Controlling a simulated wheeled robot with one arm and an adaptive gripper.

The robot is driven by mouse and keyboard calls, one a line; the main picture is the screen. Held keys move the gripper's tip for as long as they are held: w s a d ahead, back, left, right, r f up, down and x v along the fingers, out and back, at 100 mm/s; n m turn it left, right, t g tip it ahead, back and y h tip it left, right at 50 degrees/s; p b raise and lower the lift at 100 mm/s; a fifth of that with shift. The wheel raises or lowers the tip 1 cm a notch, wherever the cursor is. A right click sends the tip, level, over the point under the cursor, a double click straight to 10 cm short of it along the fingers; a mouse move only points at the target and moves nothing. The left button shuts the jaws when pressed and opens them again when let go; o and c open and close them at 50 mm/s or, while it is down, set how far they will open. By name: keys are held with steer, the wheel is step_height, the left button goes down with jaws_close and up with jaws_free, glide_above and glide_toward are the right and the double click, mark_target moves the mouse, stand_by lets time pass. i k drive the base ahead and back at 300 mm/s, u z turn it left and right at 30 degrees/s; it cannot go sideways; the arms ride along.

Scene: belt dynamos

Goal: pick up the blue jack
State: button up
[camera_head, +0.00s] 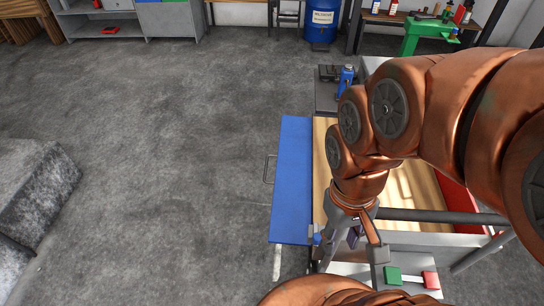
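A small upright blue object (346,76), which looks like the blue jack, stands at the far end of the workbench, on or beside a dark grey surface. My copper-coloured arm passes close to its right side in the picture. My gripper (336,244) points down over the near part of the bench, well away from the blue object. Its fingers are small and partly merge with the things behind them, so I cannot tell how far apart they are. I see nothing clearly held.
A blue panel (292,180) with a handle lies along the bench's left side, beside a wooden surface (322,150). Green and red blocks (392,276) are at the near end. A blue barrel (321,20) and a green machine (424,36) stand at the back. Open floor (170,130) fills the left.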

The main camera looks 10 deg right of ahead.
mark_target(346, 74)
steer(key=u, duration=0.4)
steer(key=k, duration=1.05)
steer(key=u, duration=0.8)
steer(key=i, duration=2.05)
steer(key=z, duration=0.4)
steer(key=i, duration=1.9)
steer(key=z, duration=1.75)
steer(key=i, duration=0.85)
steer(key=z, duration=1.1)
steer(key=i, duration=0.3)
steer(key=z, duration=0.2)
